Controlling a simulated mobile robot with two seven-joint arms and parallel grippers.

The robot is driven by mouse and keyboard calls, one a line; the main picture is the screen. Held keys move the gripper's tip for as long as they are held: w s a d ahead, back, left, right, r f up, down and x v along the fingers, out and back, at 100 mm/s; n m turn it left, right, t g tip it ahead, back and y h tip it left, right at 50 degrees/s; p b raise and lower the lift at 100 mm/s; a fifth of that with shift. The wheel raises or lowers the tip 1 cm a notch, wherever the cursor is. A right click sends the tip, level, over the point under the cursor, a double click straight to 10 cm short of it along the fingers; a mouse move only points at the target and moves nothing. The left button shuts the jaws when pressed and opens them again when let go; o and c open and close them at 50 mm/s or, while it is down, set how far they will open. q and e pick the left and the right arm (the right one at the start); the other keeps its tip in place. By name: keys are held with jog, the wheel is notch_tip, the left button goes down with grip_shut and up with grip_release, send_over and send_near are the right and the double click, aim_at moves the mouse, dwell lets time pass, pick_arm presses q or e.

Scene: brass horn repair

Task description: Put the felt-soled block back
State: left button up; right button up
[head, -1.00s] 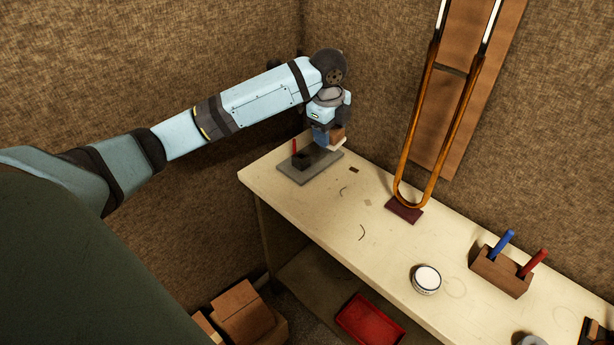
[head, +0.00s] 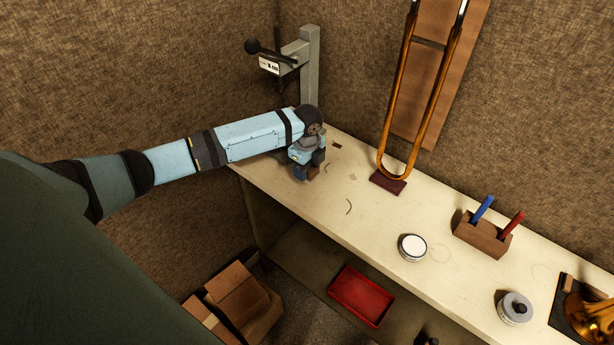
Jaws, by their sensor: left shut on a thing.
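The felt-soled block (head: 313,171) shows only as a small brown patch under my left gripper (head: 304,175). The gripper is shut on it at the left end of the bench, near its front edge. The hand hides most of the block. I cannot tell whether its sole touches the bench top. My right gripper is not in view.
The cream bench (head: 345,217) has free room in the middle. A grey post with a lever (head: 310,65) rises behind my arm. A slide (head: 388,165), a white-topped tin (head: 412,247) and a wooden holder (head: 482,234) stand further right. A red tray (head: 361,294) lies below.

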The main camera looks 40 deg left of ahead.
aim_at(307, 186)
pick_arm(q)
jog(key=shift+f, duration=2.3)
jog(key=shift+f, duration=0.15)
jog(key=o, duration=0.8)
